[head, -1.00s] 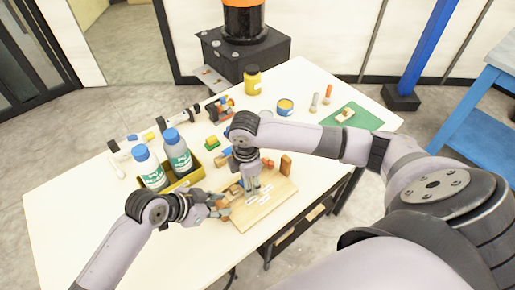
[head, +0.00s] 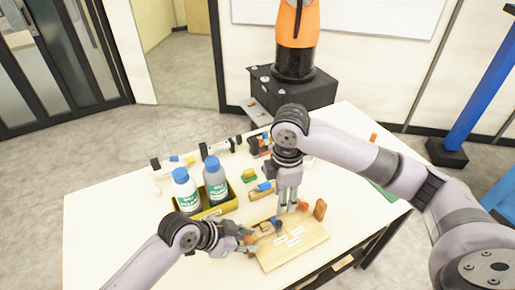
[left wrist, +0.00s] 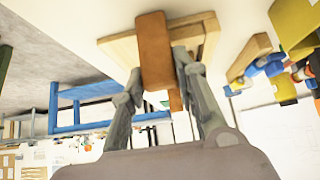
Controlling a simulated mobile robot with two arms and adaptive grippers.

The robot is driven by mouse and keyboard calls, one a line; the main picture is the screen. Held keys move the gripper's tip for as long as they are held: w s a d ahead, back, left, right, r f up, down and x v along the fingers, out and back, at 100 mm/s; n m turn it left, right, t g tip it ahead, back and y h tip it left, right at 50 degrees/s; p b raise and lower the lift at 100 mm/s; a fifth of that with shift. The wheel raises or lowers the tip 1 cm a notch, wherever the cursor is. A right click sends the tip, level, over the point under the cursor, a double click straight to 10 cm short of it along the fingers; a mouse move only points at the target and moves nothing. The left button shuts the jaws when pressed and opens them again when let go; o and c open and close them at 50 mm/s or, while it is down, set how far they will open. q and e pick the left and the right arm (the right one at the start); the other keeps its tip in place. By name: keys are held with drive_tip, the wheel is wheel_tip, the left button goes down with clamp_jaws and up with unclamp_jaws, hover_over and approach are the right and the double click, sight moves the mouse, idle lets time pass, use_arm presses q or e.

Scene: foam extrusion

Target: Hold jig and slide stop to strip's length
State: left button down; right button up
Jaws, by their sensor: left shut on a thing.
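The wooden jig board (head: 305,252) lies at the near edge of the table, with several small white labels on it. My left gripper (head: 243,236) is at its left end, shut on a brown block (left wrist: 153,45). The left wrist view shows this block between the fingers, against pale wood. A small dark blue piece (head: 277,224) sits on the board. My right gripper (head: 287,209) points down at the board's far edge, just behind the blue piece. Its fingers look close together, but I cannot tell whether they hold anything. The strip and stop cannot be told apart clearly.
A brown upright block (head: 320,209) and a small orange piece (head: 303,205) stand by the board's far right corner. A yellow bin (head: 222,209) with two blue-capped bottles (head: 187,190) stands to the left. The table's left part (head: 105,235) is clear.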

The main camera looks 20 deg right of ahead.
idle(0.3)
use_arm(q)
drive_tip(key=c, duration=1.2)
unclamp_jaws()
drive_tip(key=v, duration=1.2)
